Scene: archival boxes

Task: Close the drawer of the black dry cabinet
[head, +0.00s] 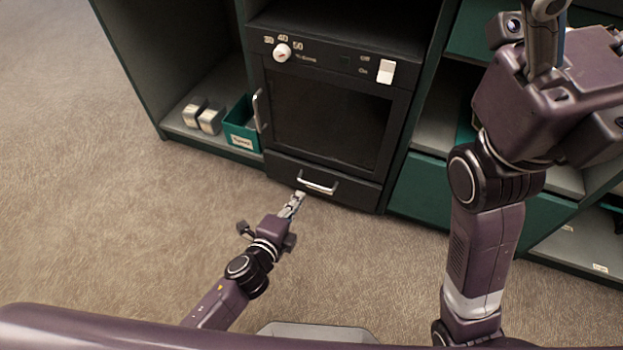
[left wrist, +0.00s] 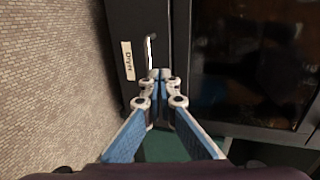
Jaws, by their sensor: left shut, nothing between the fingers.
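The black dry cabinet (head: 326,118) stands in a green shelf unit, its glass door shut. Its low drawer (head: 290,175) has a silver bar handle (head: 318,183). The drawer front looks close to flush with the cabinet; I cannot tell whether a small gap remains. My left gripper (head: 298,196) is shut and empty, its tips just in front of the drawer near the handle's left end. In the left wrist view, the fingertips (left wrist: 159,76) are beside the handle (left wrist: 149,50); contact is unclear. My right gripper (head: 545,45) is at the top right, partly cut off.
A green box (head: 240,130) and small pale boxes (head: 208,119) sit on the left shelf. A white switch (head: 385,71) and knob (head: 282,52) are on the cabinet's panel. A green drawer (head: 440,198) is to the right. Carpet (head: 120,220) in front is clear.

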